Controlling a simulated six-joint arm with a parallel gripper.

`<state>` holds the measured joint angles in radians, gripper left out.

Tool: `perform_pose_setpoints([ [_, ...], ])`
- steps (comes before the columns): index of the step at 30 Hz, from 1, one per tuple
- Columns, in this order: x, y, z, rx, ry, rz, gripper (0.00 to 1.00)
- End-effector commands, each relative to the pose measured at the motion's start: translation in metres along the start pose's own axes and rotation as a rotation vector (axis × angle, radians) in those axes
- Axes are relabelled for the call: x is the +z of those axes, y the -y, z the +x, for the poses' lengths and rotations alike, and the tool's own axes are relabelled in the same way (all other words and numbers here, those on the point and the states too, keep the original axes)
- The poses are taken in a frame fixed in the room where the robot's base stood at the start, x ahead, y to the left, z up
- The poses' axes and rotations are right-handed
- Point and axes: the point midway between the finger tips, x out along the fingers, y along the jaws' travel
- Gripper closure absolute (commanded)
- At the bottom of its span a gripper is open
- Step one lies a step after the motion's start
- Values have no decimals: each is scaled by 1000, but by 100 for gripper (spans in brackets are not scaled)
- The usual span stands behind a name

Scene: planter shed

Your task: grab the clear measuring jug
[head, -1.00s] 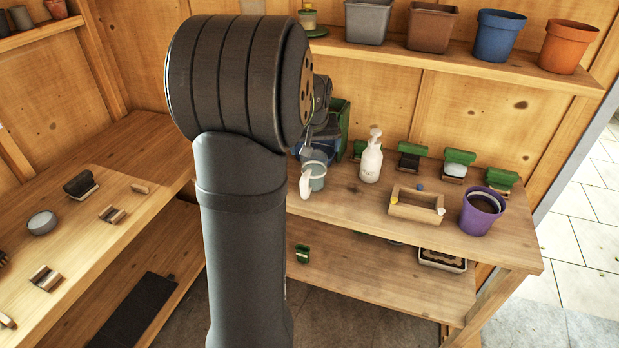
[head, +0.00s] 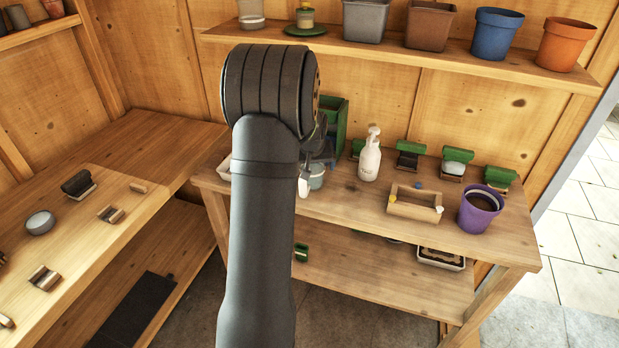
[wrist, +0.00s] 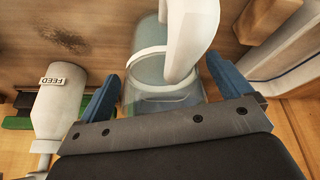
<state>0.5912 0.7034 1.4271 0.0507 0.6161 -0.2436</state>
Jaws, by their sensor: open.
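The clear measuring jug (head: 317,177) stands upright on the upper bench top, with its pale handle (head: 304,186) toward me. In the head view my arm hides part of it. In the wrist view the jug (wrist: 150,112) shows its see-through wall, a white band and the large white handle (wrist: 192,35). My gripper (wrist: 165,88) is open, with one blue finger on each side of the jug. I cannot tell whether either finger touches it. In the head view the gripper is mostly hidden behind my arm.
A white pump bottle (head: 369,160) stands right of the jug; its FEED label shows in the wrist view (wrist: 50,82). A green crate (head: 336,130) is behind the jug. A wooden box (head: 415,205) and purple pot (head: 480,210) are farther right. A shelf (head: 390,45) runs above.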

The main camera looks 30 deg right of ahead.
Motion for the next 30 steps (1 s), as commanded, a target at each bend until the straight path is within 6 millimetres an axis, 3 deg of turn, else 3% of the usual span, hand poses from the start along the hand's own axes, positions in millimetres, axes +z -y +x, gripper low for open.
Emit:
perform_pose_setpoints([
  [8,0,0,2,0,-1,0,5],
  [17,0,0,2,0,0,0,62],
  [30,-2,0,-2,1,-3,0,62],
])
